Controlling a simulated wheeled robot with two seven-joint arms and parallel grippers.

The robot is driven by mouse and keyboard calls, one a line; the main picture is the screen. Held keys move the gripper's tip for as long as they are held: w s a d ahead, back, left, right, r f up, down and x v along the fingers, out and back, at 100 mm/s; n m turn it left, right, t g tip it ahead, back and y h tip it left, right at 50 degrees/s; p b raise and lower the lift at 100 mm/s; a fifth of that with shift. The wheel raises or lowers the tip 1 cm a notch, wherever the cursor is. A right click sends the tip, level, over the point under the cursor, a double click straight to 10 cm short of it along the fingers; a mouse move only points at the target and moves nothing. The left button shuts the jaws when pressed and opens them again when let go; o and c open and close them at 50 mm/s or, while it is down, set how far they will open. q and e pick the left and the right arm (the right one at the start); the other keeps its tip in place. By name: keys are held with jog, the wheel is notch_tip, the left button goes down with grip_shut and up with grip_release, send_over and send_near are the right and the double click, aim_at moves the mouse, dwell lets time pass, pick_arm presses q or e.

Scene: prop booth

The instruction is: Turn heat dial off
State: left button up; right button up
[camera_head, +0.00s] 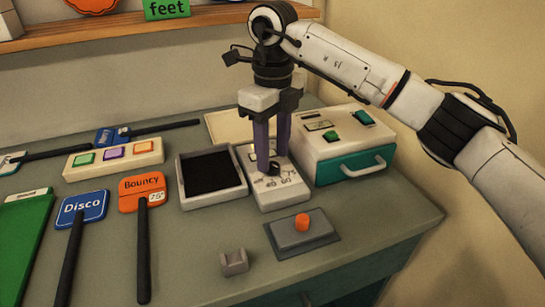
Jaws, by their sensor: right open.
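The heat dial (274,168) is a small dark knob on a white control box (282,194) with printed markings, in the middle of the table. My right gripper (271,153) comes down over the box from above, its two purple fingers apart on either side of the area above the knob. The fingertips are close to the knob. I cannot tell whether they touch it. The fingers hide the back part of the box. My left gripper is not in view.
An open tray with a dark inside (184,192) stands just left of the box, and a white and teal drawer unit (345,150) just right. An orange button on a grey plate (287,238) and a small grey holder (234,262) are in front. Paddle signs (82,206) lie left.

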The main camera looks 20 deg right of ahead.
jog(key=shift+f, duration=1.1)
jog(key=c, duration=1.1)
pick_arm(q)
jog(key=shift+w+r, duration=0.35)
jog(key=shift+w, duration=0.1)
pick_arm(e)
jog(key=shift+o, duration=0.2)
